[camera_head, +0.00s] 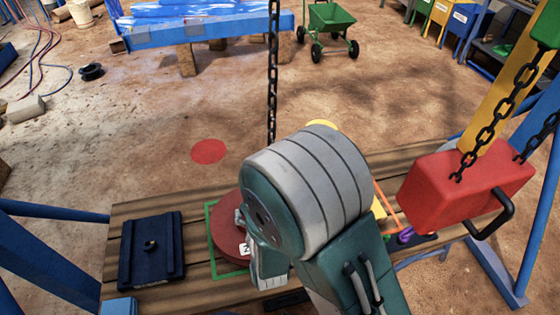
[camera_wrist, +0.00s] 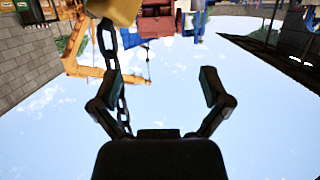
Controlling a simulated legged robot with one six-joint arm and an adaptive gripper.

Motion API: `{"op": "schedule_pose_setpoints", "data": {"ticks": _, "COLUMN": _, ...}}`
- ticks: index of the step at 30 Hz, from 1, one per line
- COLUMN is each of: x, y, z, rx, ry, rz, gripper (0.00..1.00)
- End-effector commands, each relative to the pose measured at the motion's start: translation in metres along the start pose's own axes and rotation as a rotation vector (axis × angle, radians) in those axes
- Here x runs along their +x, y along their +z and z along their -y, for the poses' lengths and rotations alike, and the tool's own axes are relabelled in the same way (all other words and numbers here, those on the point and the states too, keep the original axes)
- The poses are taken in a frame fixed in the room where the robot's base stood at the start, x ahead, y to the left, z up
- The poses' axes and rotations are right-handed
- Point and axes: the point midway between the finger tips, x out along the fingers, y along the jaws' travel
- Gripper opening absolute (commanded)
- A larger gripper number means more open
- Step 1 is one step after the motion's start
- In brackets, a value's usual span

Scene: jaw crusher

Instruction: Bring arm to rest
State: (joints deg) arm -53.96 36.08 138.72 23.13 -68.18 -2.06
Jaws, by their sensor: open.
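My gripper (camera_wrist: 162,85) shows in the wrist view with its two dark fingers spread apart and nothing between them. Behind the fingers is pale sky, and the surroundings appear upside down. A chain (camera_wrist: 112,70) shows just beside the left finger; I cannot tell whether they touch. In the head view my arm is folded over the wooden table, its large grey joint in the middle, and my fingers do not show there. The arm hides part of the table and of a red round piece (camera_head: 226,228) within a green square outline.
A chain (camera_head: 272,80) hangs behind my arm in the head view. A red block (camera_head: 465,185) with a black handle hangs from chains at the right. A dark plate (camera_head: 152,250) lies on the wooden table (camera_head: 190,203). A green cart (camera_head: 328,18) stands farther back; the floor between is mostly clear.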

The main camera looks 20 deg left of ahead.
Motion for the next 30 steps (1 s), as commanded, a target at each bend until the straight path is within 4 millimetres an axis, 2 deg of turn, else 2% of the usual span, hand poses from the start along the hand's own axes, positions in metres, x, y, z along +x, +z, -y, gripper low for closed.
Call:
{"op": "schedule_pose_setpoints", "data": {"ticks": 4, "x": 0.001, "y": -0.002, "z": -0.002, "rx": 0.004, "ry": 0.002, "rz": 0.003, "gripper": 0.97}}
{"op": "schedule_pose_setpoints", "data": {"ticks": 7, "x": 0.002, "y": -0.015, "z": -0.013, "rx": 0.027, "ry": 0.014, "rz": 0.024, "gripper": 0.97}}
{"op": "schedule_pose_setpoints", "data": {"ticks": 11, "x": 0.000, "y": -0.043, "z": -0.043, "rx": 0.079, "ry": 0.039, "rz": 0.090, "gripper": 0.97}}
{"op": "schedule_pose_setpoints", "data": {"ticks": 17, "x": -0.019, "y": -0.084, "z": -0.093, "rx": 0.147, "ry": 0.075, "rz": 0.204, "gripper": 0.97}}
{"op": "schedule_pose_setpoints", "data": {"ticks": 23, "x": -0.057, "y": -0.117, "z": -0.141, "rx": 0.195, "ry": 0.116, "rz": 0.313, "gripper": 0.97}}
{"op": "schedule_pose_setpoints", "data": {"ticks": 30, "x": -0.126, "y": -0.143, "z": -0.192, "rx": 0.237, "ry": 0.184, "rz": 0.443, "gripper": 0.97}}
